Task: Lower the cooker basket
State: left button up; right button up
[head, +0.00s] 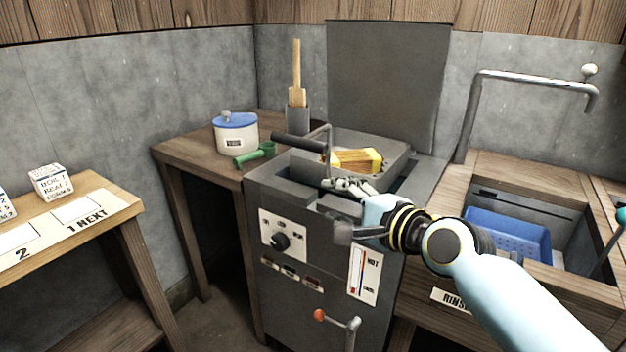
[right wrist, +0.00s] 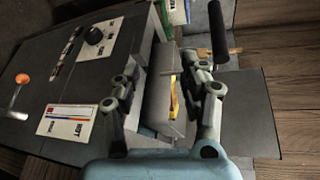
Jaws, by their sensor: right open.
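The grey cooker (head: 285,205) stands in the middle of the head view, with its dark lid (head: 388,85) upright behind. The grey cooker basket (head: 397,160) sits high in its open top, holding a yellow block (head: 368,160). The basket's black handle (head: 298,143) sticks out to the left on a bent metal rod; the handle also shows at the top of the right wrist view (right wrist: 217,32). My right gripper (head: 343,210) is open and empty over the cooker's front edge, apart from the handle. Its fingers (right wrist: 165,80) spread in the right wrist view. My left gripper is not seen.
A knob (head: 281,240), a hot gauge (head: 363,274) and an orange-tipped lever (head: 320,315) are on the cooker's front. A white pot (head: 235,138) and a green tool (head: 255,154) lie left. The rinse sink holds a blue basket (head: 505,235); a tap pipe (head: 470,110) rises behind.

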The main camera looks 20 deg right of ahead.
jog(key=t, duration=0.2)
send_near(309, 148)
jog(key=x, duration=0.2)
jog(key=b+x, duration=0.1)
jog(key=x, duration=0.2)
jog(key=shift+d+r, duration=0.1)
jog(key=shift+r, duration=0.05)
jog(key=x, duration=0.6)
jog(key=shift+w+b, duration=0.15)
jog(key=shift+b, duration=0.25)
jog(key=shift+x, duration=0.75)
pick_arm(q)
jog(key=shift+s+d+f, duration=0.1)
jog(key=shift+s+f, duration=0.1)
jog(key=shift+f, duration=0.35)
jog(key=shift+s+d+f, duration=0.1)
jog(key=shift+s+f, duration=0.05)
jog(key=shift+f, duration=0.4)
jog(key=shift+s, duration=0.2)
pick_arm(e)
grip_shut()
